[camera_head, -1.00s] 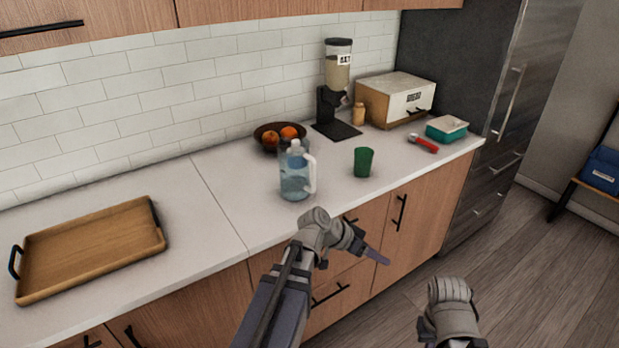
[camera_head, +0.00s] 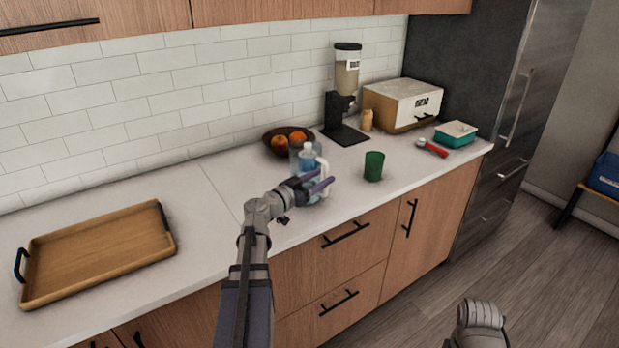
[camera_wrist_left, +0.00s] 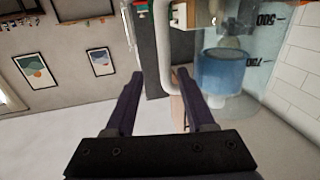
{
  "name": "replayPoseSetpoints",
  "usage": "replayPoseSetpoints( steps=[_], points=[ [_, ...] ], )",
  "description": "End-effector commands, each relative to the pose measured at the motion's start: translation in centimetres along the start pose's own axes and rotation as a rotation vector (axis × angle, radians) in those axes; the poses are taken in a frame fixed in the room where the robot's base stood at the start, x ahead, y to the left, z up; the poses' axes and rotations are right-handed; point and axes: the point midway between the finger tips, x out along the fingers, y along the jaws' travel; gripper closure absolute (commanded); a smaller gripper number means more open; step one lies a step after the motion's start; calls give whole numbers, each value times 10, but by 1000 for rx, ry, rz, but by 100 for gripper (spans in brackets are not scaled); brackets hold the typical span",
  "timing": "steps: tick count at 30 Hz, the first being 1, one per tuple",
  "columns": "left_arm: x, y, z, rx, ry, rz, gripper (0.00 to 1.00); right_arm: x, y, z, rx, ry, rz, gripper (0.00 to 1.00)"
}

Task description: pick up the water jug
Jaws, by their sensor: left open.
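The water jug (camera_head: 306,158), clear with blue water and a white handle, stands upright on the counter in the head view, partly hidden by my left arm. My left gripper (camera_head: 325,184) is open in front of it, near the handle side. In the left wrist view, the jug (camera_wrist_left: 225,75) is at the upper right, with volume marks on its wall. Its white handle (camera_wrist_left: 164,50) appears between the two fingertips of my left gripper (camera_wrist_left: 163,72). I cannot tell whether they touch. My right gripper's fingers are not visible; only part of my right arm shows at the bottom right.
A green cup (camera_head: 373,166) stands right of the jug, and a fruit bowl (camera_head: 272,149) sits behind it. A dispenser (camera_head: 345,90), a bread box (camera_head: 402,104), a teal container (camera_head: 456,135) and a red-handled tool (camera_head: 431,148) are farther right. A wooden tray (camera_head: 100,250) lies left.

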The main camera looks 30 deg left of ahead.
Motion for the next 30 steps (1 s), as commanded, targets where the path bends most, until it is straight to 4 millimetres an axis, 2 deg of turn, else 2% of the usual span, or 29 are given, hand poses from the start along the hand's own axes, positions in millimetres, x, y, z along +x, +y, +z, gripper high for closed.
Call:
replayPoseSetpoints(
  steps=[3, 11, 21, 28, 30],
  points=[
    [14, -1, 0, 0, -1, 3, 46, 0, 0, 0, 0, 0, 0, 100],
    [23, -2, -1, -1, -1, 2, 46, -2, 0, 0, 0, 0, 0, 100],
    [66, -8, -4, -1, -1, 4, 46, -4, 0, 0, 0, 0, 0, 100],
    [66, -7, -4, -1, 0, 2, 46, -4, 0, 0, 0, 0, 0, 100],
    [66, -7, -4, -1, -1, 2, 53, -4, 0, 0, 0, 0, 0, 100]
  ],
)
